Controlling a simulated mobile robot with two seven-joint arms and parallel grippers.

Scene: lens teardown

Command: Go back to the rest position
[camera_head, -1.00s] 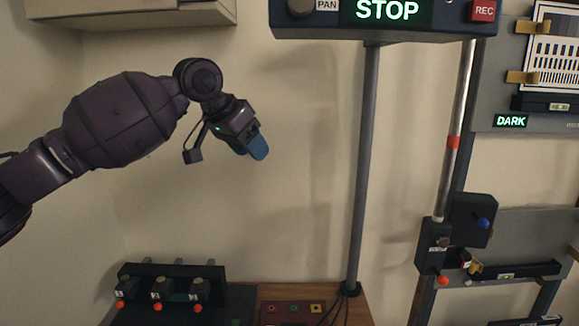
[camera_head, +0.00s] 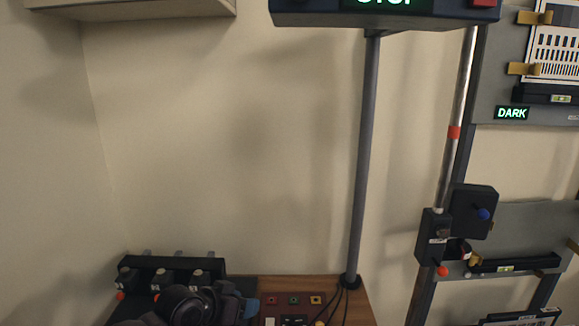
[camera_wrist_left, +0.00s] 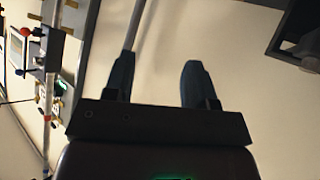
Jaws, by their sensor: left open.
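My left arm is low at the bottom of the head view. My left gripper (camera_head: 250,308) shows there only in part, as a blue fingertip beside the dark wrist. In the left wrist view my left gripper (camera_wrist_left: 157,76) is open, with two blue fingers apart and nothing between them. Pale wall and part of a grey post lie beyond the fingers. My right gripper is in neither view.
A dark rack (camera_head: 175,265) with orange-red knobs stands close behind my left arm.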

